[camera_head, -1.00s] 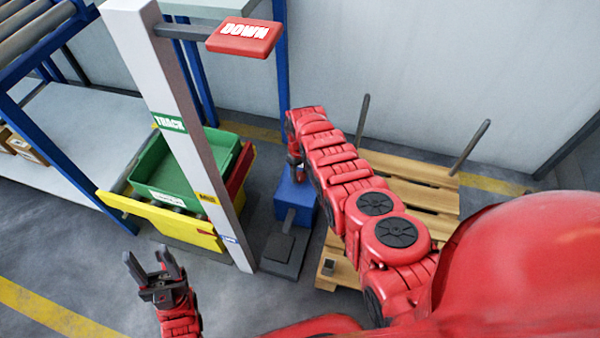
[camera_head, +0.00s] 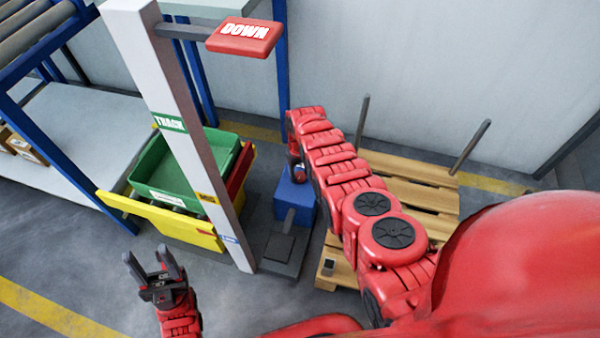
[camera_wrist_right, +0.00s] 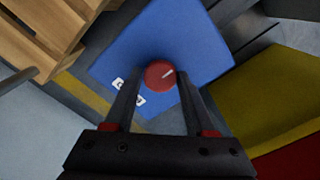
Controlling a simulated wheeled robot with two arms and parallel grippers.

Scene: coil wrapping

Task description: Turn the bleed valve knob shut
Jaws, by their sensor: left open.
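The bleed valve knob (camera_wrist_right: 160,74) is a round red knob with a pale pointer mark. It sits on a blue box (camera_wrist_right: 205,50) with partly covered white lettering, seen in the right wrist view. The blue box (camera_head: 294,208) also shows in the head view beside the pale post. My right gripper (camera_wrist_right: 161,76) is over the box, with its two fingers against opposite sides of the knob. In the head view my right arm hides most of that hand. My left gripper (camera_head: 154,264) is open and empty over the floor at the lower left.
A pale post (camera_head: 190,140) with a red DOWN sign (camera_head: 244,36) stands left of the box. A wooden pallet (camera_head: 425,195) with upright rods lies to the right. Floor around my left gripper is clear.

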